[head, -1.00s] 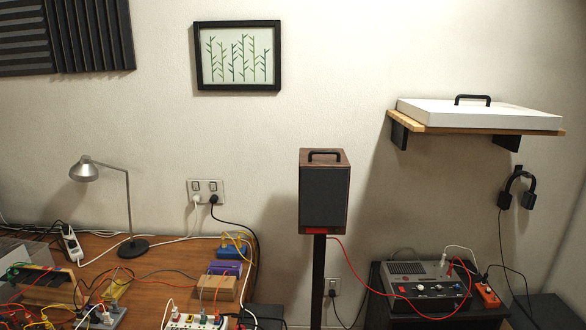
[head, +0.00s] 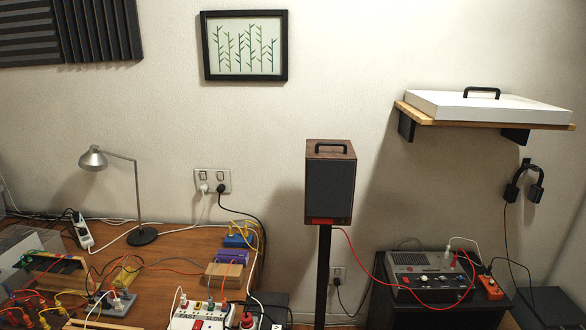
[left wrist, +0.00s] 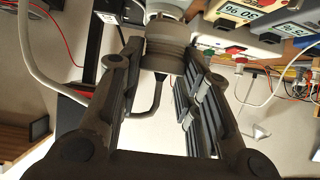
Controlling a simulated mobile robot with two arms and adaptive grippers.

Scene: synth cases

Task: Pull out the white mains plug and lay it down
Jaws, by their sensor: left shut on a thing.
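My left gripper (left wrist: 163,70) shows only in the left wrist view. Its two fingers are closed on a rounded, ribbed plug body (left wrist: 168,45), grey in the shade, which I take to be the white mains plug. In the head view, a white plug (head: 204,188) and a black plug (head: 221,188) sit in the wall socket. My right gripper is not in view.
In the head view, the desk holds a lamp (head: 93,160), a power strip (head: 82,231) and many cables. A speaker (head: 330,186) stands right of it, with a mixer (head: 431,274) beyond. Instruments with displays (left wrist: 245,25) crowd the wrist view's upper right.

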